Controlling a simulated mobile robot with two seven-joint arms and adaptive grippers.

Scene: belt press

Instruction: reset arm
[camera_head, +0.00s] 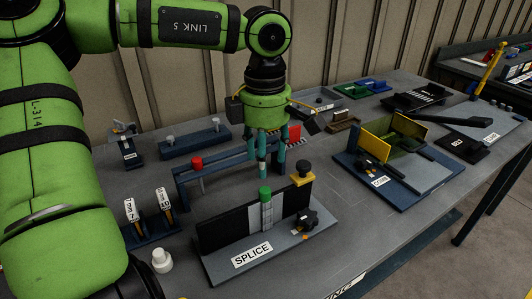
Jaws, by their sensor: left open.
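My left arm comes in from the left and hangs its green gripper (264,160) over the table, fingers pointing down. Its teal fingers are open and above and behind the splice station (218,262). They appear to hold nothing. The fingers hide part of the blue stand behind them. A grey piece with a green top (266,212) stands upright between dark belt panels (225,229) on the splice station, below the gripper. My right gripper is not in view.
A blue stand with a red knob (197,163) is close behind the gripper. A white knob (162,260) and upright tagged tools (164,205) stand at left. The yellow-walled cure station (376,143) is at right. Bare table (350,225) lies between.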

